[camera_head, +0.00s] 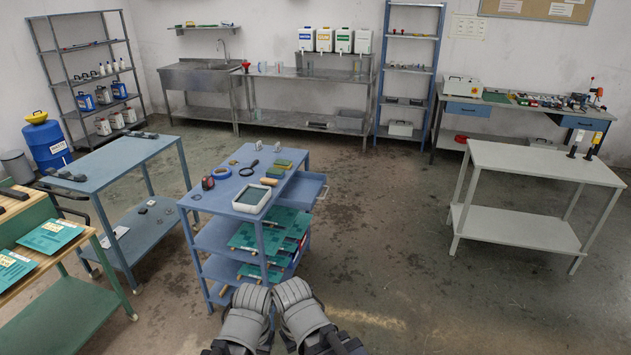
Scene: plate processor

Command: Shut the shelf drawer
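The blue shelf (233,240) stands in front of me, a little left of the middle, with a top and lower levels. Its drawer (312,192) is just under the top and sticks out to the right, open. The inside of the drawer that shows looks empty. Grey links of my two arms are at the bottom of the view, close together in front of the shelf and apart from the drawer. I cannot make out the fingers of either gripper.
A white-rimmed tray (239,200), a magnifier (249,168) and blue tape (221,172) lie on the shelf top. Green plates (252,238) lie below. A blue cart (120,162) stands to the left, a grey table (545,161) to the right. The floor between is clear.

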